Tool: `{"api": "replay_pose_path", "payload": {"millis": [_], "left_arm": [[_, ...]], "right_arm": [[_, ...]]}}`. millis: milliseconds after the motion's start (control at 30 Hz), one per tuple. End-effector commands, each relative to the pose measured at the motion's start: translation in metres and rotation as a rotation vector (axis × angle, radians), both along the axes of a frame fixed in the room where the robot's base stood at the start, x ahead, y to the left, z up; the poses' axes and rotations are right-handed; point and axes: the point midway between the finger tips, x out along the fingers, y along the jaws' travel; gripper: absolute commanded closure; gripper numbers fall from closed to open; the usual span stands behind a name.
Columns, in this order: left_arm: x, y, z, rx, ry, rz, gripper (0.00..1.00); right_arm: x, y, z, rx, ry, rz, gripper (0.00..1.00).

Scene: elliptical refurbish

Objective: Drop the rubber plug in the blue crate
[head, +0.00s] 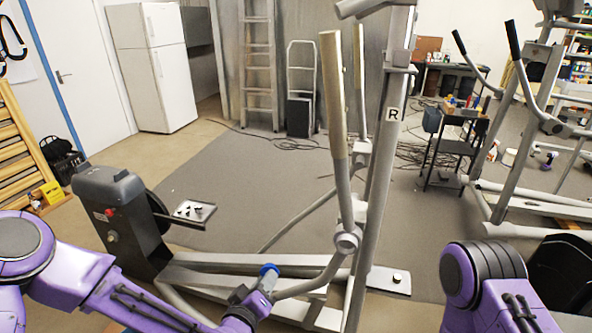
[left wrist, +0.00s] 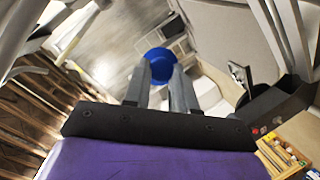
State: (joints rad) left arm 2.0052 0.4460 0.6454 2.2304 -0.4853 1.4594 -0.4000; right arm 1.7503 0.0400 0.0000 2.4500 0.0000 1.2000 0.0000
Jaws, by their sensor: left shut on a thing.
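My left gripper (head: 262,281) is low in front of the elliptical machine, its fingers closed on a round blue plug (head: 269,269). In the left wrist view the blue plug (left wrist: 160,64) sits between the two grey fingertips. The fingers cover part of it.
The elliptical machine (head: 385,150) fills the middle, with its upright, handles and low rails close to my left gripper. A dark grey housing (head: 110,215) stands at its left. Another machine (head: 530,120) stands at the right. Grey mat floor (head: 240,175) lies clear behind.

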Motion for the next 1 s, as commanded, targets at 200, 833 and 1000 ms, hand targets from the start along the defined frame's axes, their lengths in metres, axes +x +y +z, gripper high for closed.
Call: {"api": "replay_pose_path", "payload": {"millis": [200, 833, 1000], "left_arm": [[0.037, 0.101, -0.006, -0.005, -0.004, 0.222, 1.00], [0.013, 0.125, 0.028, -0.002, -0.001, 0.283, 1.00], [0.008, 0.125, 0.029, 0.002, 0.000, 0.283, 1.00]], "right_arm": [[0.000, 0.000, -0.042, 0.000, 0.000, 0.000, 0.46], [0.000, 0.000, -0.049, 0.000, 0.000, 0.000, 0.55], [0.000, 0.000, -0.049, 0.000, 0.000, 0.000, 0.57]]}}
